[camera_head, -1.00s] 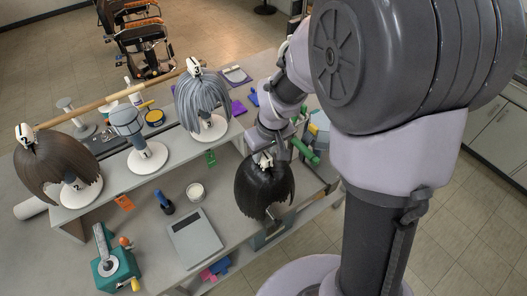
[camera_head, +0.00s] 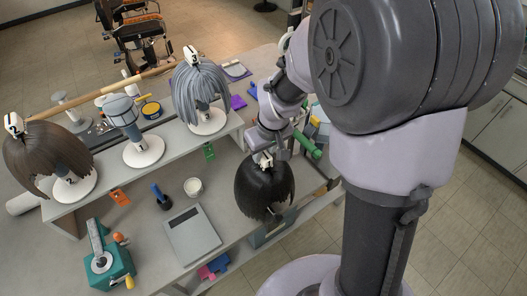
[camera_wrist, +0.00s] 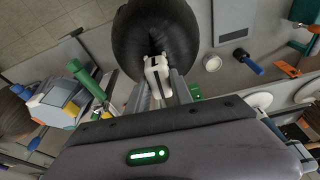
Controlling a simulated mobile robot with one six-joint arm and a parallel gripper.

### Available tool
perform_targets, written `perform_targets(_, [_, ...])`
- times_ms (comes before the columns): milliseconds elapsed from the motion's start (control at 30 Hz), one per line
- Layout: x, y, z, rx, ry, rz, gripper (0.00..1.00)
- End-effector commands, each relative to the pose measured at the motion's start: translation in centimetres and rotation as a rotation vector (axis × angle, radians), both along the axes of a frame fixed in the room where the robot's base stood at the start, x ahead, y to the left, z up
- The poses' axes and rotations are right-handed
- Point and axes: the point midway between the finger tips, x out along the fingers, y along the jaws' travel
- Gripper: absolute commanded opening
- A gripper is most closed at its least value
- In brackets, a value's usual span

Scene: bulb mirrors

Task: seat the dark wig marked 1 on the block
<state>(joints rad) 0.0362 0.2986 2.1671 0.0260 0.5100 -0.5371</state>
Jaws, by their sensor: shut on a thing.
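The dark wig (camera_head: 263,187) hangs upright from my gripper (camera_head: 264,157), over the right end of the lower bench top. In the wrist view the wig (camera_wrist: 155,35) is at the top, and my gripper (camera_wrist: 158,85) is shut on the white clip (camera_wrist: 157,72) at its crown. I cannot read its number. The bare blue-grey block (camera_head: 122,110) stands on a round white base on the raised shelf, left of and apart from the wig.
A brown wig (camera_head: 40,150) and a grey wig (camera_head: 200,88) stand on either side of the block. The lower bench holds a scale (camera_head: 191,236), a white cup (camera_head: 193,186), a dark blue-handled brush (camera_head: 160,196) and a teal clamp (camera_head: 107,258). A green cylinder (camera_head: 308,145) is beside my gripper.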

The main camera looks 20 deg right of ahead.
Motion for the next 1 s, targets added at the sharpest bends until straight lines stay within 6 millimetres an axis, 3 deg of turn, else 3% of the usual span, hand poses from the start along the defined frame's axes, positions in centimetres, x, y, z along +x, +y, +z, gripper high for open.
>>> perform_targets(367, [0.0,0.0,-1.6,0.0,0.0,0.0,0.0])
perform_targets(400, [0.0,0.0,-1.5,0.0,0.0,0.0,0.31])
perform_targets(500, [0.0,0.0,-1.4,0.0,0.0,0.0,0.51])
perform_targets(533, [0.0,0.0,-1.4,0.0,0.0,0.0,0.52])
perform_targets(1000, [0.0,0.0,-1.4,0.0,0.0,0.0,0.52])
